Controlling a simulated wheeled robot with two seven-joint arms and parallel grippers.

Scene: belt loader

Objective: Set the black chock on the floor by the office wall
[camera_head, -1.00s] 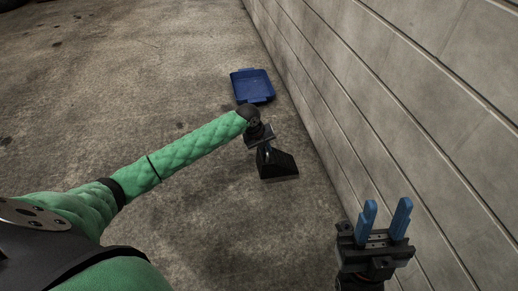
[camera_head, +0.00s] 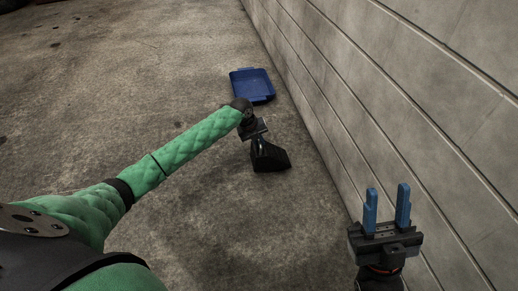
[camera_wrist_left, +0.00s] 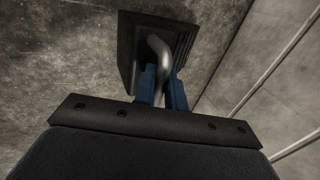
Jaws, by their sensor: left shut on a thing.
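The black chock (camera_head: 270,157) is a dark wedge near the foot of the office wall (camera_head: 400,110). My left gripper (camera_head: 257,137) is above it and shut on it. In the left wrist view the blue fingers (camera_wrist_left: 160,88) close on the grey bent handle (camera_wrist_left: 161,55) of the chock (camera_wrist_left: 137,50). I cannot tell whether its underside touches the floor (camera_head: 190,220). My right gripper (camera_head: 387,212) is at the lower right by the wall, its two blue fingers apart and nothing between them.
A blue tray (camera_head: 252,84) lies on the floor beyond the chock, close to the wall. The concrete floor around the chock is otherwise clear. Small dark objects lie far off at the upper left.

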